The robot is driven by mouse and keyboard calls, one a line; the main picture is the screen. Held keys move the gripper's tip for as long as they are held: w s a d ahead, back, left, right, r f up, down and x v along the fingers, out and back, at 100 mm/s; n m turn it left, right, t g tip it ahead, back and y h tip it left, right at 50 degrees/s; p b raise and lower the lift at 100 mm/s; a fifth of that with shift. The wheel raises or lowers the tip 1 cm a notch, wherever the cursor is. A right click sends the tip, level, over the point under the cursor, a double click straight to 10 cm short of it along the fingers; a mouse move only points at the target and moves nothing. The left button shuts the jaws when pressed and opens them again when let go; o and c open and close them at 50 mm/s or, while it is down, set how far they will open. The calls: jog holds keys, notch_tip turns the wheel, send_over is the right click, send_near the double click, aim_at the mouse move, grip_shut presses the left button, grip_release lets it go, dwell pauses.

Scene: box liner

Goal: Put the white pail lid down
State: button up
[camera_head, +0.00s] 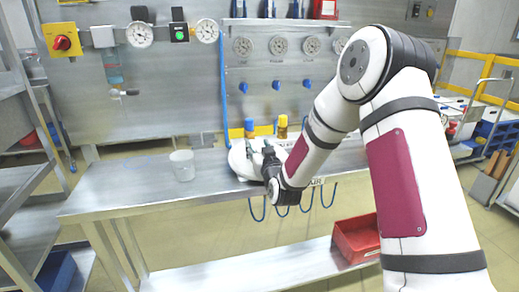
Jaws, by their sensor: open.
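A large white round shape, which looks like the pail lid (238,161), is at the middle of the metal bench (130,190). My gripper (259,150) is open over its right part, and my arm hides some of it. The lid looks low at the bench top; I cannot tell whether the fingers touch it. A small white translucent pail or cup (182,166) stands upright on the bench to the left, apart from the lid.
A blue-capped bottle (249,128) and an amber bottle (282,127) stand behind the lid. A steel panel with gauges (280,46) rises behind the bench. A red bin (357,240) sits on the lower shelf. The bench's left end is clear.

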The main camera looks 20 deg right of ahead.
jog(key=shift+r+p, duration=0.4)
jog(key=shift+r, duration=0.1)
jog(key=s, duration=1.2)
